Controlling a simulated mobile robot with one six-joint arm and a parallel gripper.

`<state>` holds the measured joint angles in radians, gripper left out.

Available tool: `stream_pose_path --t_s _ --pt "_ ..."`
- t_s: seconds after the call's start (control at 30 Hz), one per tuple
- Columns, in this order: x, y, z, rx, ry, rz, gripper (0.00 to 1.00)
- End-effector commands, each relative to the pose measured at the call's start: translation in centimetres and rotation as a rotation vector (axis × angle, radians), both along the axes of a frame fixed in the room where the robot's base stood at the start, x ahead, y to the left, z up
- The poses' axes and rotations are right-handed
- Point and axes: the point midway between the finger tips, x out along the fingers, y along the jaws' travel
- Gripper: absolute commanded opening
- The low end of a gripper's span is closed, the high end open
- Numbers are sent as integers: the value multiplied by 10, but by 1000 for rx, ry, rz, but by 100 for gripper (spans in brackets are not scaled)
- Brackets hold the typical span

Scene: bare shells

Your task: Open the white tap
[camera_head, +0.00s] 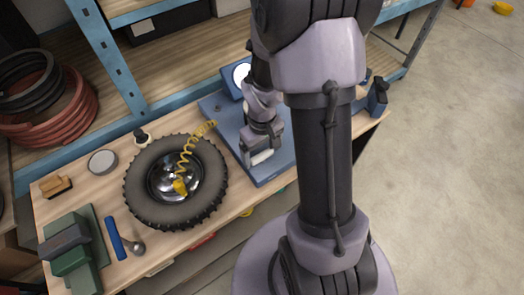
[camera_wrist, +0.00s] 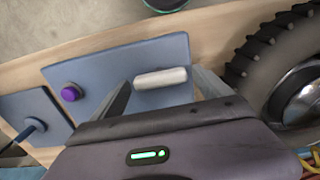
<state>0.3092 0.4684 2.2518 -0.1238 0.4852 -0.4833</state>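The white tap (camera_wrist: 160,78) shows in the wrist view as a short white bar lying across a blue-grey panel. In the head view its white end (camera_head: 262,157) shows just below my gripper, and the rest is hidden behind it. My gripper (camera_wrist: 162,82) is open, with one finger to the left of the white bar and one to the right. There is a gap between the bar and the left finger; the right finger is close to its end. I cannot tell whether they touch.
A purple knob (camera_wrist: 70,93) sits on the same panel, left of the tap. A black tyre (camera_head: 176,181) with a coiled yellow hose lies left of the panel (camera_head: 270,175). A blue-handled tool (camera_head: 116,238) and green blocks (camera_head: 75,255) are at the bench's front left.

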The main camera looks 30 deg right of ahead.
Motion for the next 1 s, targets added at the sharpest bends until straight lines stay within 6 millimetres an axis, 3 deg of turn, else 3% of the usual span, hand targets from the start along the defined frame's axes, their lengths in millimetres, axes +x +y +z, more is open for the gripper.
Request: stream_pose_path --t_s 0.3,0.43,0.8,1.0 --pt "-1 0 0 1 1 -2 95" --pt "0 0 15 0 -1 -3 95" --pt "1 0 133 -1 -4 -1 95" --pt "0 0 168 -1 -1 0 95"
